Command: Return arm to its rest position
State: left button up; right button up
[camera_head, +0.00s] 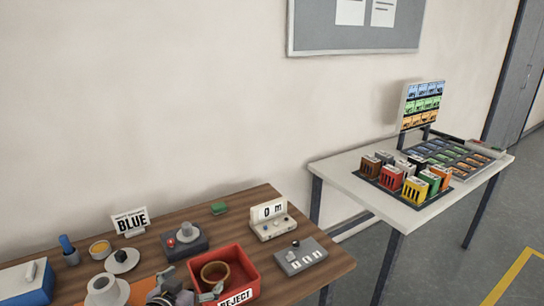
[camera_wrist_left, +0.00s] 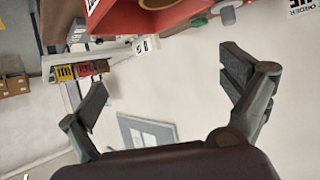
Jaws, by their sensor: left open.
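My left gripper (camera_head: 185,296) shows at the bottom of the head view, beside the red reject box (camera_head: 249,262) at the front of the wooden table. In the left wrist view my left gripper (camera_wrist_left: 166,84) has its two fingers spread wide, with nothing between them. The red box (camera_wrist_left: 135,20) shows above the fingers there. Most of the left arm is out of the head view. My right gripper is not in either view.
A white table (camera_head: 335,173) with coloured bins stands at the right.

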pick_arm(q)
jog(key=s+f+g+y, duration=0.1)
jog(key=s+f+g, duration=0.25)
jog(key=s, duration=0.65)
jog(key=s+f+g, duration=0.2)
jog(key=s+f, duration=0.2)
jog(key=s, duration=0.5)
jog(key=s+f+g+y, duration=0.1)
jog(key=s+f+g, duration=0.25)
jog(key=s, duration=0.65)
notch_tip(320, 180, down, 28)
jog(key=s+g+b, duration=0.1)
jog(key=b, duration=0.1)
jog(key=s+a+f+g+b, duration=0.1)
jog(key=s+a+f+b, duration=0.1)
jog(key=s+f, duration=1.5)
notch_tip(320, 180, down, 2)
jog(key=shift+s+f+m, duration=0.1)
jog(key=shift+s+m, duration=0.1)
jog(key=shift+m, duration=0.1)
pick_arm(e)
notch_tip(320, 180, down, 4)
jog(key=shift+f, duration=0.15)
pick_arm(q)
jog(key=shift+a, duration=0.1)
jog(key=shift+c, duration=0.6)
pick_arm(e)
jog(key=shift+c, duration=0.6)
